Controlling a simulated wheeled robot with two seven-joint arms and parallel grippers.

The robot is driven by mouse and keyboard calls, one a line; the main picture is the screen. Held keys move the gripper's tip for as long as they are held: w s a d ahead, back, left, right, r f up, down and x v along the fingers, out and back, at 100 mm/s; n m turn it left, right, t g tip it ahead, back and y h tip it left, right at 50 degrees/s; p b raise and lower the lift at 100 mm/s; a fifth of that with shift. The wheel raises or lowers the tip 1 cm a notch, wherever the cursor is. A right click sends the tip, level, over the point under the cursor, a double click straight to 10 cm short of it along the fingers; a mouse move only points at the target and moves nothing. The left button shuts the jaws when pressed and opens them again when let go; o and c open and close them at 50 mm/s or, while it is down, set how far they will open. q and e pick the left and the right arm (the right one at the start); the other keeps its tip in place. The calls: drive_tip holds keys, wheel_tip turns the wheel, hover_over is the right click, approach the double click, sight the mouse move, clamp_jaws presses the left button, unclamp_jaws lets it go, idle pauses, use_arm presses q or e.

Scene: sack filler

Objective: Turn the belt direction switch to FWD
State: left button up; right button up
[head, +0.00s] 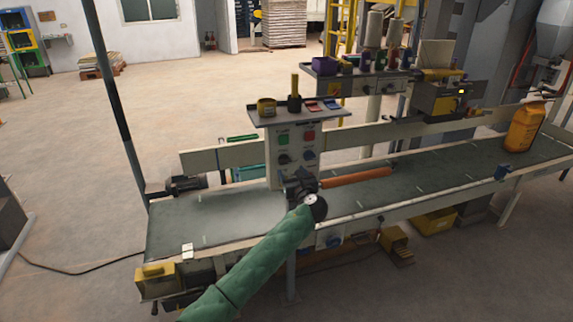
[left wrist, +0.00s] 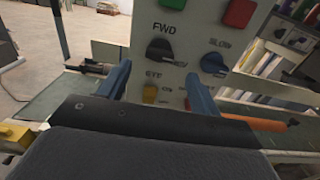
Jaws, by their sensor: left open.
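The belt direction switch (left wrist: 160,49) is a black knob on the light control panel (head: 271,165), under the label FWD in the left wrist view. A grey part reaches from the knob toward the lower right; I cannot tell its exact setting. My left gripper (left wrist: 159,74) is open, its two blue fingers apart on either side of and below the knob, not closed on it. In the head view the left gripper (head: 300,184) is in front of the panel's lower part. My right gripper is not in view.
A blue knob (left wrist: 213,62) marked SLOW is right of the switch. Green (head: 284,139) and red (head: 308,136) buttons sit above. A tray (head: 330,116) tops the panel.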

sight(286, 164)
use_arm(q)
drive_tip(key=p+x, duration=0.1)
drive_tip(key=x, duration=0.4)
drive_tip(key=shift+w+a+r+p, duration=0.1)
drive_tip(key=shift+w+p, duration=0.15)
drive_tip(key=shift+p, duration=0.15)
drive_tip(key=shift+w+a, duration=0.15)
drive_tip(key=shift+w, duration=0.3)
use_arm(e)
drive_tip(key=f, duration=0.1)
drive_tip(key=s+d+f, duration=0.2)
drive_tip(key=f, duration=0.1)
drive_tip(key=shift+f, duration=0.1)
use_arm(q)
drive_tip(key=c, duration=1)
